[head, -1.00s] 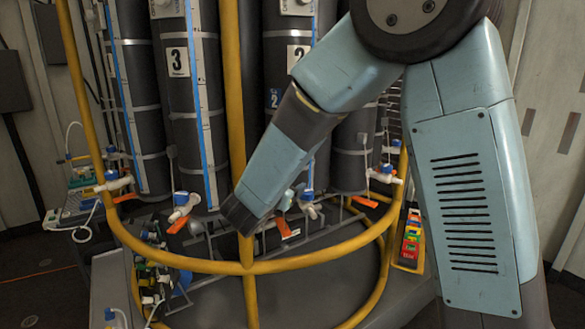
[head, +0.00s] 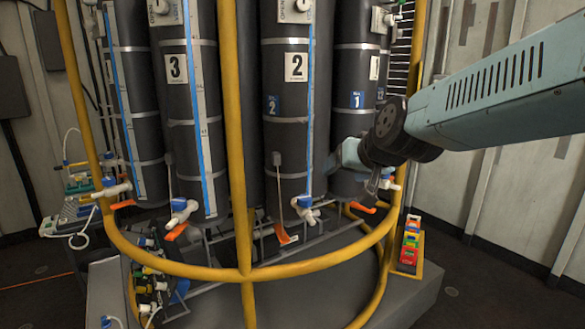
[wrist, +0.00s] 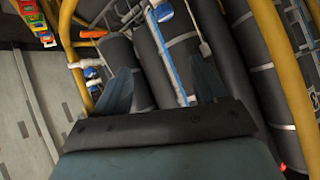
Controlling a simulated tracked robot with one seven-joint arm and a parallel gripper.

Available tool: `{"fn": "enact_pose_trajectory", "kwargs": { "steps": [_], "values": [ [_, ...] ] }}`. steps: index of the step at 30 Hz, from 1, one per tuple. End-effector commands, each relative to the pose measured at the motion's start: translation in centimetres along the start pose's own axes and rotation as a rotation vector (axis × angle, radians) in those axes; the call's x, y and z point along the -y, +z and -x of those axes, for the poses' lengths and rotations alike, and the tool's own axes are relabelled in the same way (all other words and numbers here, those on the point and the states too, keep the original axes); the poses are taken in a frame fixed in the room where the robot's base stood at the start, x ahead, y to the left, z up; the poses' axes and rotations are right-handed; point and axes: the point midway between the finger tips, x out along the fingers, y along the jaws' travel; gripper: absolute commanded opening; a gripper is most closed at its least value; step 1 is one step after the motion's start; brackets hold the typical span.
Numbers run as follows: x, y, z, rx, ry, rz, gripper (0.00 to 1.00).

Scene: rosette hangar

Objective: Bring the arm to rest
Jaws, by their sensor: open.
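My arm comes in from the right edge of the head view, with its pale blue forearm slanting down to a dark round joint near the rightmost tanks. My gripper (wrist: 163,88) shows in the wrist view with its two bluish fingers apart and nothing between them. In the head view the gripper itself cannot be made out clearly; the arm's end lies close to the tank marked 1 (head: 357,70). Beyond the fingers in the wrist view are dark tanks and valves, and I cannot tell whether anything touches them.
A yellow rail frame (head: 245,210) rings the dark tanks, including tank 3 (head: 182,100) and tank 2 (head: 286,110). White valves with orange handles (head: 284,236) sit low on them. A rack of coloured items (head: 409,245) stands at right. The floor right of it looks free.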

Motion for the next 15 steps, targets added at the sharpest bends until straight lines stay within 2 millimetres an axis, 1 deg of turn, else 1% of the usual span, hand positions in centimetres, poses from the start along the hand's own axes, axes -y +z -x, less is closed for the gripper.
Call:
{"fn": "enact_pose_trajectory", "kwargs": {
  "steps": [1, 9, 12, 15],
  "values": [
    [-1.1, 0.9, 1.7, 0.033, 0.019, 0.012, 0.71],
    [-6.9, 7.8, 9.5, 0.268, 0.169, 0.049, 0.71],
    [-8.5, 9.8, 11.7, 0.331, 0.223, 0.046, 0.71],
    [-9.4, 11.1, 13.2, 0.375, 0.260, 0.043, 0.71]
  ]
}}
